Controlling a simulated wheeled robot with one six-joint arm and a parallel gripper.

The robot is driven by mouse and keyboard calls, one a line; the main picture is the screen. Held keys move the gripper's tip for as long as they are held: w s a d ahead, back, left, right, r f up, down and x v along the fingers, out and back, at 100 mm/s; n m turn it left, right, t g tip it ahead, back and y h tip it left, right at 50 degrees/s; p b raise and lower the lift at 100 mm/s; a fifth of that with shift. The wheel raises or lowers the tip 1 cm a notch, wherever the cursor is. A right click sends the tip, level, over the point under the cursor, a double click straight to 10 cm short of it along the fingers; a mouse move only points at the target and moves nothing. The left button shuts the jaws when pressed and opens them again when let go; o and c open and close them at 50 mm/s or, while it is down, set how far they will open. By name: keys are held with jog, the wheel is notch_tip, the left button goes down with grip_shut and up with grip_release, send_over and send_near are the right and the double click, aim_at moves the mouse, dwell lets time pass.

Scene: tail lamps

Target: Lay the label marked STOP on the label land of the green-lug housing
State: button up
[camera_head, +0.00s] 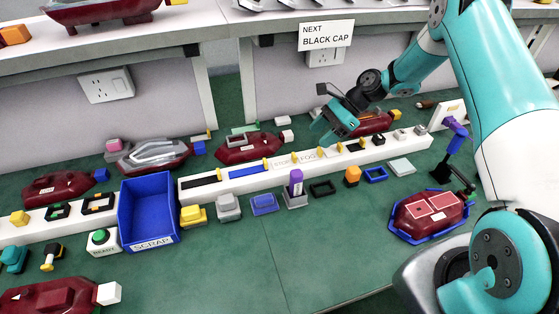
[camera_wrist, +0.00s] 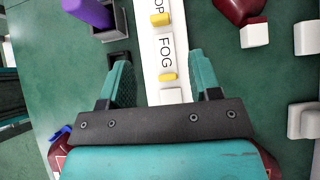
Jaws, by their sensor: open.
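The STOP label (camera_head: 283,161) lies on the long white rail, left of the FOG label (camera_head: 308,155). In the wrist view only the end of STOP (camera_wrist: 158,6) shows, with FOG (camera_wrist: 166,45) nearer my gripper. My gripper (camera_head: 323,146) is open and empty over the rail; its fingers (camera_wrist: 162,78) straddle the rail around a yellow tab at FOG's end. A dark red housing (camera_head: 240,152) stands behind the rail, with a green piece (camera_head: 244,129) at its back; I cannot tell whether that is its lug. Part of this housing shows in the wrist view (camera_wrist: 237,10).
A blue SCRAP bin (camera_head: 150,207) stands left of the rail (camera_head: 400,152). A purple-topped block (camera_head: 296,185) stands in front of it. Another red housing (camera_head: 428,215) sits in a blue cradle at right. The front middle of the green bench (camera_head: 300,250) is clear.

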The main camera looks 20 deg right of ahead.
aim_at(284, 161)
jog(key=x, duration=0.3)
jog(key=shift+a+f, duration=0.15)
jog(key=shift+a, duration=0.1)
jog(key=shift+a+r+p+x, duration=0.15)
jog(key=shift+p+x, duration=0.4)
jog(key=shift+x, duration=0.8)
jog(key=shift+a+r+p+x, duration=0.15)
jog(key=shift+p+x, duration=0.35)
jog(key=shift+x, duration=0.9)
jog(key=shift+w, duration=0.1)
jog(key=c, duration=1)
